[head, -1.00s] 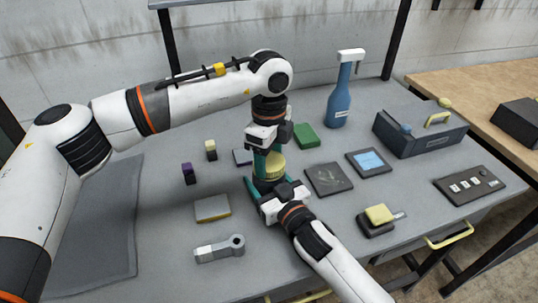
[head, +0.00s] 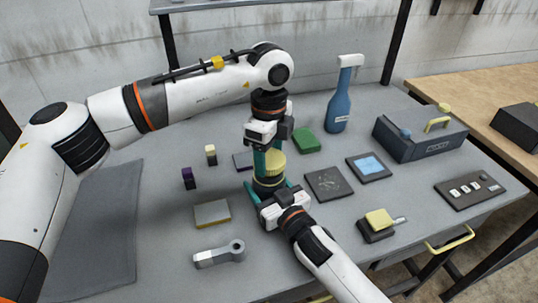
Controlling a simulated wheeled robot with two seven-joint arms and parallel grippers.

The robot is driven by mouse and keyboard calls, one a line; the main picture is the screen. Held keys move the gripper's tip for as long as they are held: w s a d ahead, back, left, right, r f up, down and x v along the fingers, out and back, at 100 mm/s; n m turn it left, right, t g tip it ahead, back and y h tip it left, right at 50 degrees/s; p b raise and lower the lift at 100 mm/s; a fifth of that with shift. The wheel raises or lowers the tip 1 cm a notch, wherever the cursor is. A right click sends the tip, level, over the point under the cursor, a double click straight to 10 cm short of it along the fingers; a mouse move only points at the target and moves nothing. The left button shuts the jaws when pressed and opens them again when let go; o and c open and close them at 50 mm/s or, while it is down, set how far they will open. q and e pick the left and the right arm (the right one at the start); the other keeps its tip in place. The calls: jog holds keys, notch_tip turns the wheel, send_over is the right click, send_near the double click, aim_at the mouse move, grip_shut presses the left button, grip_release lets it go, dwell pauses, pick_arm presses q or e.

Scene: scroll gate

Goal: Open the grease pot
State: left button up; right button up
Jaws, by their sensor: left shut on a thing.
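The grease pot (head: 267,183) stands upright on the grey bench, dark-bodied with a ribbed yellow lid (head: 275,164). My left gripper (head: 265,163) reaches down from above and is shut on the lid, its teal fingers upright at the lid's sides. My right gripper (head: 266,189) comes in low from the front right. Its teal fingers lie on both sides of the pot's dark body and look closed on it. The lid sits on the body, with no clear gap seen. The grippers hide part of the pot.
A grey wrench-like part (head: 219,254) and a grey-yellow block (head: 212,213) lie in front left.

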aim_at(269, 158)
pick_arm(q)
jog(key=shift+r, duration=2)
pick_arm(e)
jog(key=o, duration=2)
jog(key=shift+c, duration=0.2)
jog(key=shift+s, duration=0.1)
pick_arm(q)
jog(key=shift+f+b, duration=0.5)
pick_arm(e)
jog(key=v, duration=1.2)
jog(key=shift+f, duration=0.1)
